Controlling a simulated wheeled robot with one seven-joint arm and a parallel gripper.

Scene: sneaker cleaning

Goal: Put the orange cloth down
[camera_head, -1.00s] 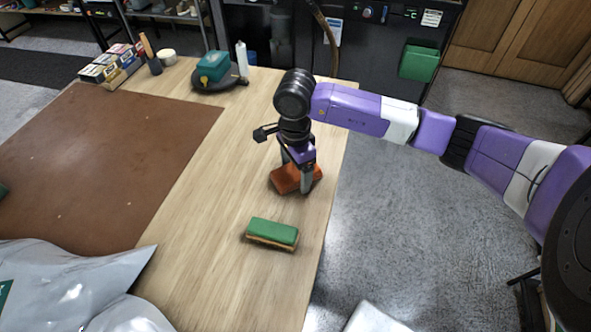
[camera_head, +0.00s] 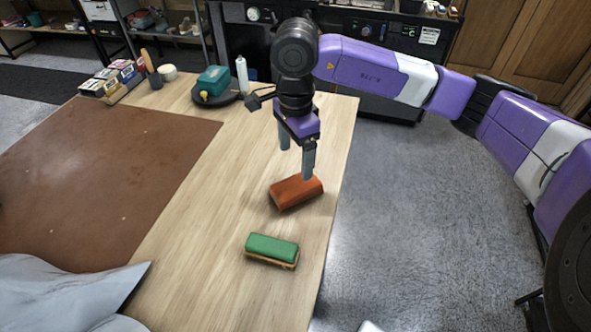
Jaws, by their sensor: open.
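The orange cloth (camera_head: 296,193) is a folded block lying on the light wooden table (camera_head: 215,235), close to its right edge. My gripper (camera_head: 296,164) is open and empty, with its two grey fingers pointing down. It is above and slightly behind the cloth. The near fingertip shows just over the cloth's back edge, and the gap between them is hard to judge.
A green-topped brush (camera_head: 272,249) lies in front of the cloth. A brown mat (camera_head: 100,180) covers the table's left side, with a grey plastic bag (camera_head: 65,290) at its front. A teal-topped item (camera_head: 213,81), a white bottle (camera_head: 242,75) and small boxes (camera_head: 112,78) stand at the back.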

